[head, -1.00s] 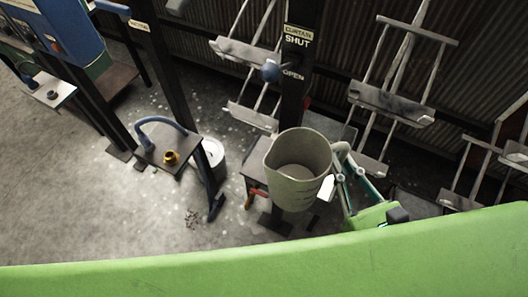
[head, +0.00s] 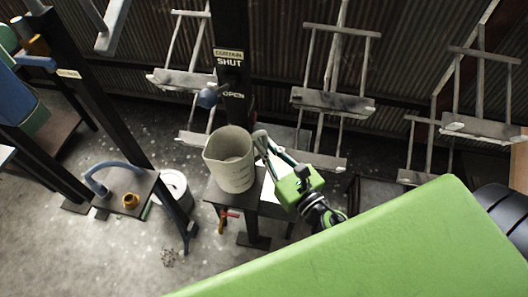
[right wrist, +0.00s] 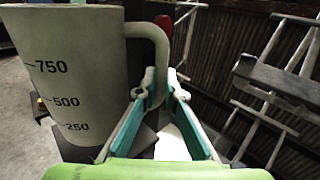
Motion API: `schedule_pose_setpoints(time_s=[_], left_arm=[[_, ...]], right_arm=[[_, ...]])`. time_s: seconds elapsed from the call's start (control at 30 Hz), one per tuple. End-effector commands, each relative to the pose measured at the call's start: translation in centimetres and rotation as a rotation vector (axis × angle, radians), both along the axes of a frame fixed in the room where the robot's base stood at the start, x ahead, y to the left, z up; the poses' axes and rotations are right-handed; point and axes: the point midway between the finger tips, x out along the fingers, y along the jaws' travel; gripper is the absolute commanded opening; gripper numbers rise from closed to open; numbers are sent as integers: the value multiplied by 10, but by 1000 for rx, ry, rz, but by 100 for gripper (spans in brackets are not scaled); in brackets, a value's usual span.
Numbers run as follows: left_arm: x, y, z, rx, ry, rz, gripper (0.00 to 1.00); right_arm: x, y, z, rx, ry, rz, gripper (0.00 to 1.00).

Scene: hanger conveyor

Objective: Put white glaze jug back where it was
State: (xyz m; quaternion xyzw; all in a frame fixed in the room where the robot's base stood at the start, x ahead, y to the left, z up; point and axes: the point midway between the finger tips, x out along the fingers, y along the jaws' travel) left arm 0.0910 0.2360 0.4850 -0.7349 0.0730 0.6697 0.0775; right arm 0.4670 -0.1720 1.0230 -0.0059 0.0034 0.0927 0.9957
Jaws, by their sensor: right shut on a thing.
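The white glaze jug (head: 231,165) is a pale grey-white measuring jug, upright, with its spout to the left in the head view. In the right wrist view the jug (right wrist: 75,80) fills the left side and shows 750, 500 and 250 marks. My right gripper (head: 266,155) is shut on its handle, and the fingers (right wrist: 160,88) meet around the handle's lower part. The jug appears over a small dark stand (head: 215,192) by the post. I cannot tell whether its base touches. My left gripper is not in view.
A post (head: 231,40) marked SHUT and OPEN with a blue-knobbed lever (head: 208,98) rises just behind the jug. Hanging racks (head: 333,102) line the back. A second stand (head: 112,185) with a blue hose and a white bucket (head: 172,188) are to the left.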

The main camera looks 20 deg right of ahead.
Motion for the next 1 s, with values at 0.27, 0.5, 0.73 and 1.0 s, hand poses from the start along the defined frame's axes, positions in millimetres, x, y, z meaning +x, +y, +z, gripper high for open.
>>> schedule_pose_setpoints(time_s=[0.27,0.5,0.73,1.0], left_arm=[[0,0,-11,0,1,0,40],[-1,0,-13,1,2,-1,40],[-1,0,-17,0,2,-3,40],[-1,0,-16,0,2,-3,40]], right_arm=[[9,0,-30,6,1,-3,0],[8,1,-38,3,-4,1,0],[8,1,-42,2,-3,0,0],[8,1,-42,0,0,0,25]])
